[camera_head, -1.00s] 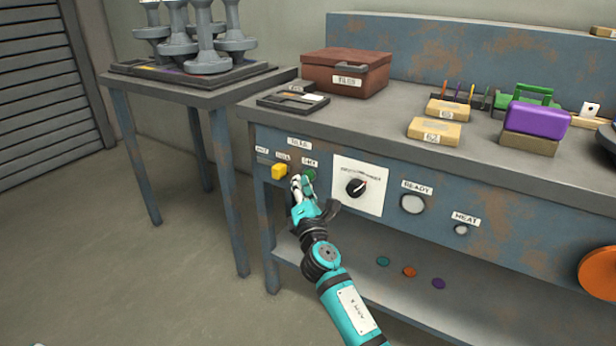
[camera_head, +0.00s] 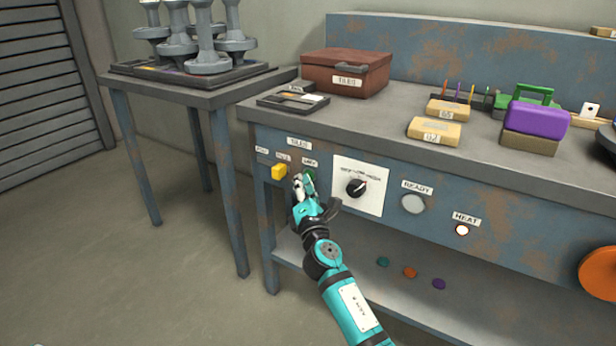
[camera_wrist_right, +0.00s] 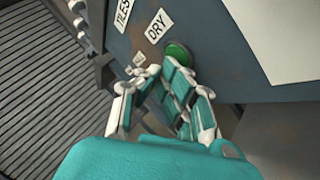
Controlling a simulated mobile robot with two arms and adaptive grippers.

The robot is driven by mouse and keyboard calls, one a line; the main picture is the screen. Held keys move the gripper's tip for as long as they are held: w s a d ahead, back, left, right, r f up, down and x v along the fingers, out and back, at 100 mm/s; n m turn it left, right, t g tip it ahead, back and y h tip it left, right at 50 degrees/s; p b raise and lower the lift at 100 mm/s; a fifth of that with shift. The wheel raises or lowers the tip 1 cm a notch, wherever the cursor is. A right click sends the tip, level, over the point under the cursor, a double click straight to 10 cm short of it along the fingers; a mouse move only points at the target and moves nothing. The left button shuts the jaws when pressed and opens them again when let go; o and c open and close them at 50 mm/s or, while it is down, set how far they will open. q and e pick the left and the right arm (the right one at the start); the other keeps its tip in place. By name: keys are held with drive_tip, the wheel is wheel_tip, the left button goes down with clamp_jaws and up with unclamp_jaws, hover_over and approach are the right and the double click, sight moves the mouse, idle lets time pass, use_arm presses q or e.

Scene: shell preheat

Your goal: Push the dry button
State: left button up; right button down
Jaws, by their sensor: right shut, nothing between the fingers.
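The green dry button (camera_head: 311,173) is on the bench's front panel, under a small label. In the right wrist view the green button (camera_wrist_right: 179,51) sits just below its "DRY" label. My right gripper (camera_head: 299,182) is shut and empty, with its fingertips right at the button and covering part of it. In the right wrist view the fingers (camera_wrist_right: 170,75) overlap the button's lower edge; I cannot tell whether they press it. My left gripper is not in view.
A dial (camera_head: 356,187) on a white plate, a READY lamp (camera_head: 413,204) and a lit HEAT lamp (camera_head: 462,230) are to the right. A lower shelf (camera_head: 400,295) holds small coloured discs.

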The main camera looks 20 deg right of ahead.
idle(0.4)
drive_tip(key=shift+s+a, duration=0.55)
drive_tip(key=shift+a, duration=0.05)
drive_tip(key=s+a, duration=0.1)
drive_tip(key=a, duration=0.1)
drive_tip(key=s+a, duration=0.2)
drive_tip(key=shift+p, duration=0.3)
idle(0.7)
